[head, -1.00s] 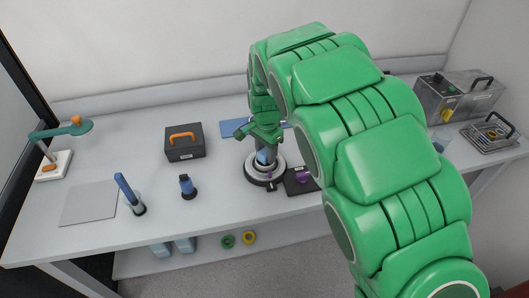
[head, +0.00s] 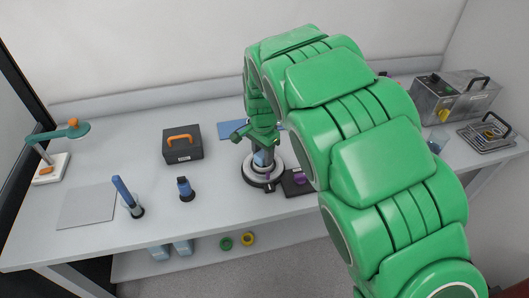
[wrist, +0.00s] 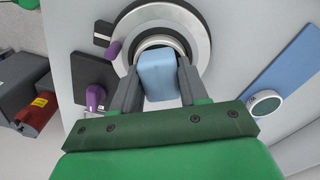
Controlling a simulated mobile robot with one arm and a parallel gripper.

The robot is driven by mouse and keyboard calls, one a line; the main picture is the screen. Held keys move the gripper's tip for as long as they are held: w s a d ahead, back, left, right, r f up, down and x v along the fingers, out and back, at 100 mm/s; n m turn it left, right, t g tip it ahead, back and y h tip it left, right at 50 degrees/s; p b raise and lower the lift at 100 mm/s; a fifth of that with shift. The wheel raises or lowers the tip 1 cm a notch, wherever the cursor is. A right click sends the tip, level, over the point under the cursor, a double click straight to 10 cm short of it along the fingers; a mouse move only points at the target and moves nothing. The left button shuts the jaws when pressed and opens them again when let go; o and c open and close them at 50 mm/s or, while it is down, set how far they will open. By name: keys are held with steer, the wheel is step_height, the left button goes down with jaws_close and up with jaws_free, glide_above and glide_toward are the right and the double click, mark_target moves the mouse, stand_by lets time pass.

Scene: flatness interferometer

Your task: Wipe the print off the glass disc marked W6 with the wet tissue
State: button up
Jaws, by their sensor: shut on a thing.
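My gripper (wrist: 158,78) is shut on a folded light blue wet tissue (wrist: 160,74). It holds the tissue over the round, ringed stage (wrist: 202,35) of the instrument. In the head view the stage (head: 249,174) is on the bench, with my gripper (head: 260,158) right above it. The tissue and fingers cover most of the stage's middle, so I cannot make out the glass disc W6, its print, or whether the tissue touches it.
A dark plate with a purple knob (wrist: 95,97) is close left of the stage. A black case with an orange handle (head: 183,145), a blue-topped holder (head: 186,188) and a grey mat (head: 87,207) are further left. A metal tank (head: 455,95) is at right.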

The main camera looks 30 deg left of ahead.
steer(key=shift+s+f, duration=0.1)
steer(key=shift+s, duration=0.1)
steer(key=shift+s+a, duration=0.15)
steer(key=shift+s, duration=0.4)
steer(key=shift+w, duration=0.1)
steer(key=shift+w+d, duration=0.25)
steer(key=shift+w, duration=0.5)
steer(key=shift+w, duration=0.15)
steer(key=shift+w+d, duration=0.1)
steer(key=shift+w, duration=0.35)
steer(key=shift+s, duration=0.15)
steer(key=shift+s+a, duration=0.25)
steer(key=shift+s, duration=0.4)
